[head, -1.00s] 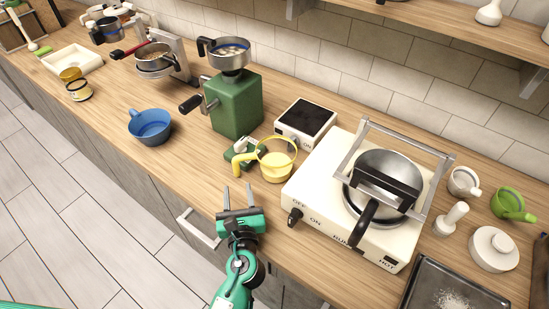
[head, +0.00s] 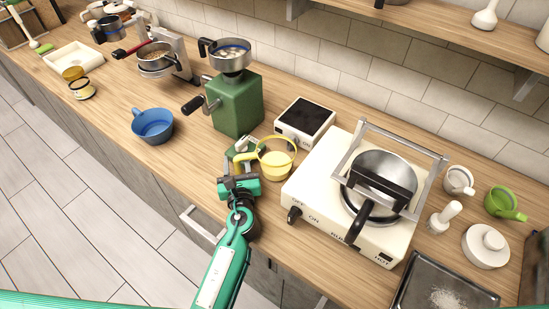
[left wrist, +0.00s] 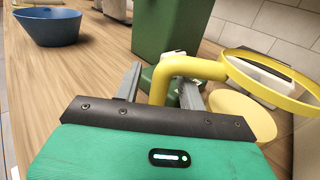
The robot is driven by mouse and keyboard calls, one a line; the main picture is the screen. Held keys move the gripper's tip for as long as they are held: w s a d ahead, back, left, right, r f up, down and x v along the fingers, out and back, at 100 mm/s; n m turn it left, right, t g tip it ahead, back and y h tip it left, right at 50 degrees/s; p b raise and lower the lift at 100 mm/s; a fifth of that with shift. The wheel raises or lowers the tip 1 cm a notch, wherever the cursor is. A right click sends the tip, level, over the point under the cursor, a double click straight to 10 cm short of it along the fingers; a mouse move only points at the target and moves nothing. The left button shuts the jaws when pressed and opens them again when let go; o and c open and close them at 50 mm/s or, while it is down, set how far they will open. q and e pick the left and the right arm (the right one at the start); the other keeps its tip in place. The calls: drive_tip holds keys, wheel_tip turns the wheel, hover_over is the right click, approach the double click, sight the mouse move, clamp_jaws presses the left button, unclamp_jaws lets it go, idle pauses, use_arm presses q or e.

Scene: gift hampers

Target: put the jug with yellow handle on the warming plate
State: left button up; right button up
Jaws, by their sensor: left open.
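The jug (head: 277,160) with a yellow rim and yellow handle stands on the counter, left of the large white cooker. Its handle (left wrist: 190,68) shows close up in the left wrist view. My left gripper (head: 240,168) is open at the handle; in the left wrist view its two fingers (left wrist: 160,90) stand on either side of the handle's downward part. I cannot tell whether they touch it. The warming plate (head: 304,118), a small white box with a black top, stands behind the jug, its top bare. My right gripper is not in view.
A green grinder (head: 237,105) stands behind and left of the jug. The white cooker (head: 322,200) bears a lidded pan under a metal frame. A blue pot (head: 152,126) stands left, with clear counter around it.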

use_arm(q)
clamp_jaws()
drive_tip(key=shift+r, duration=0.2)
